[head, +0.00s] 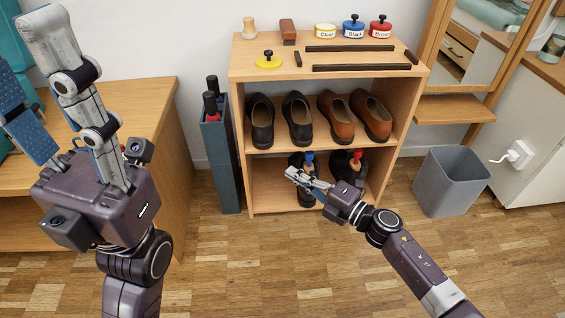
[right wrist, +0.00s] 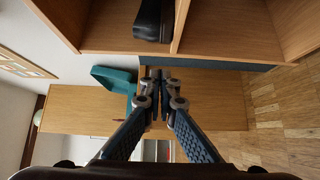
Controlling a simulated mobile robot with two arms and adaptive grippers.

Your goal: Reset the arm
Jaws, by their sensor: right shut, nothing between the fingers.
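My right gripper (head: 290,174) is in front of the lower part of the wooden shoe rack (head: 250,190), fingers pointing left. In the right wrist view its fingertips (right wrist: 160,75) meet with nothing between them, so it is shut and empty. My right arm comes in from the lower right. My left gripper (head: 22,45) is raised at the left, fingers pointing up, spread apart and empty. Its fingertips are near the picture's left edge.
Black shoes (head: 262,121) and brown shoes (head: 371,117) stand on the middle shelf. Polish tins (head: 353,27) and dark strips line the top. A grey bin (head: 451,181) stands right; a wooden desk (head: 150,110) is left. The front floor (head: 260,275) is clear.

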